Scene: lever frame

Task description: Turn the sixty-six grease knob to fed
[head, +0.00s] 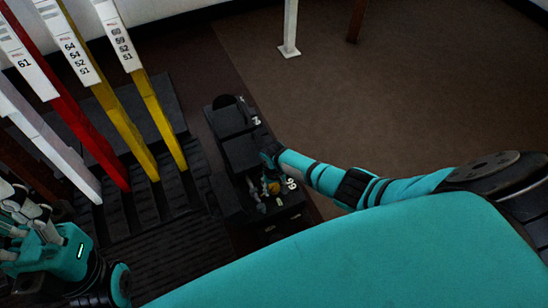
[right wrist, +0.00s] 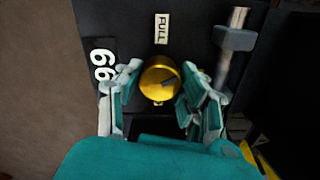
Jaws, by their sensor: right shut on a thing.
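The gold grease knob (right wrist: 156,86) sits on a dark panel beside a white "66" plate (right wrist: 103,65) in the right wrist view. In the head view the knob (head: 273,187) is small beside the "66" plate (head: 291,183). My left gripper (head: 24,222) is at the left edge, away from the knob; its finger opening is unclear.
A metal rod with a dark block (right wrist: 235,38) stands right of the knob in the right wrist view. Tall red (head: 75,125) and yellow (head: 125,130) levers with number plates stand at left in the head view. Open brown floor (head: 390,90) lies to the right.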

